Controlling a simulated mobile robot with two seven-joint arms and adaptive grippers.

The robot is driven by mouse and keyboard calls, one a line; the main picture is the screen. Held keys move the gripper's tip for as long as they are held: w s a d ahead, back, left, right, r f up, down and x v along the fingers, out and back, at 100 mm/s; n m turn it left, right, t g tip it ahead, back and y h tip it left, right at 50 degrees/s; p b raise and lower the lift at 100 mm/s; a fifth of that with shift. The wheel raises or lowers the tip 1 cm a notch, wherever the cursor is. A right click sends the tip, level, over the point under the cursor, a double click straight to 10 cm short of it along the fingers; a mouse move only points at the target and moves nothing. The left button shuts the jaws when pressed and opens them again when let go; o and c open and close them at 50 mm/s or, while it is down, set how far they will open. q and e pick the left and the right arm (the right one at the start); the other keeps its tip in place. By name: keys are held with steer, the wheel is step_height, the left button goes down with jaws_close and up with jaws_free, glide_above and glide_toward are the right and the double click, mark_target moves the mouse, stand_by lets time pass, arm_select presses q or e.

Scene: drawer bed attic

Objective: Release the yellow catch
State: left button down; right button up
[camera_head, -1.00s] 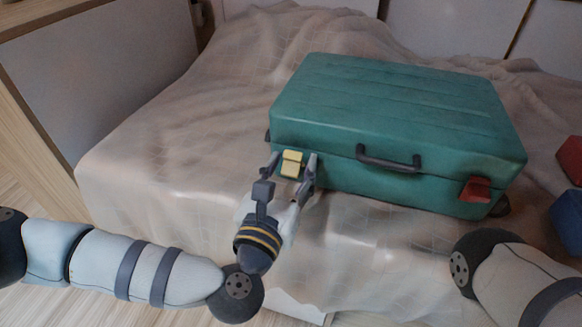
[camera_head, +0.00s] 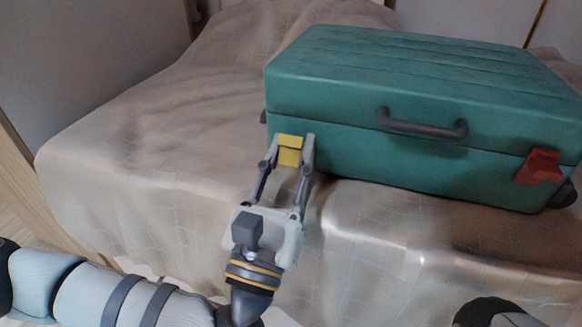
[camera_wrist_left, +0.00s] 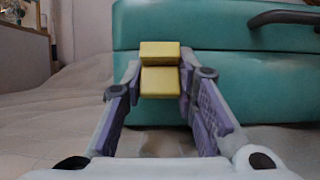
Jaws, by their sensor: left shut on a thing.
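The yellow catch (camera_head: 290,150) is on the front left of a closed green suitcase (camera_head: 420,165). It lies flat against the front, its upper part near the lid seam. My left gripper (camera_head: 290,158) has its fingertips on either side of the catch and is shut on it. The left wrist view also shows the catch (camera_wrist_left: 160,72) between the two fingers (camera_wrist_left: 160,85), with the suitcase (camera_wrist_left: 230,95) behind. My right gripper is not in view; only part of my right arm shows at the bottom right.
A dark handle (camera_head: 422,124) sits mid-front on the suitcase. A red catch (camera_head: 540,167) is at its front right. The suitcase rests on a bed with a crumpled beige cover (camera_head: 140,150). The cover is clear to the left and in front.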

arm_select(q)
steer(key=c, duration=1.3)
jaws_free()
steer(key=v, duration=1.2)
